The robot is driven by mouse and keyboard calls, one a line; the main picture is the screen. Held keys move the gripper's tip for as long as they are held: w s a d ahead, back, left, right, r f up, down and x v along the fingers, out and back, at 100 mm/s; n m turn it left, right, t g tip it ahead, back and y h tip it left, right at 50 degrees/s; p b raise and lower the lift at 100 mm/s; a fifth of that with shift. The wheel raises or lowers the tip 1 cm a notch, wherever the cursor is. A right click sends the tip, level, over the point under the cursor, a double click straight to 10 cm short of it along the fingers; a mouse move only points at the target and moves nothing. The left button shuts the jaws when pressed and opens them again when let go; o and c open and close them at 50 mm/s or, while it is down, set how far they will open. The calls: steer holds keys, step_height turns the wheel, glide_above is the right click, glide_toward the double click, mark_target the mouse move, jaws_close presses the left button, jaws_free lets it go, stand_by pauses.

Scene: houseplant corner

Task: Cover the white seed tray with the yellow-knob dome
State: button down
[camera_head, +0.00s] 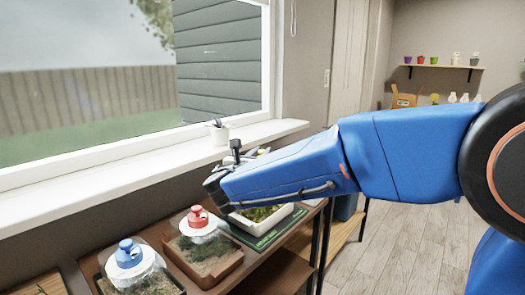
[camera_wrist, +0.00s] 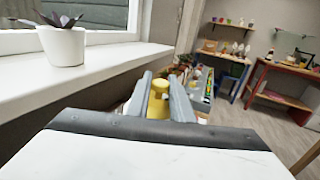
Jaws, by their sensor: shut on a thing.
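The white seed tray (camera_head: 281,217) holds green and yellowish growth and sits on a green mat (camera_head: 262,240) on the wooden bench. My arm hides its far part in the head view. In the wrist view, my gripper (camera_wrist: 165,98) is shut on the yellow knob (camera_wrist: 158,104) of the dome. The dome's body is hidden in both views, so I cannot tell its height or whether it touches anything. In the head view, my gripper is mostly hidden behind the wrist.
A white plant pot (camera_wrist: 62,46) is on the windowsill (camera_wrist: 105,66), close to my gripper's left. Open floor (camera_head: 385,245) lies to the right.

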steer(key=shift+f, duration=3.85)
stand_by(0.6)
steer(key=c, duration=1.5)
jaws_free()
steer(key=shift+s, duration=0.1)
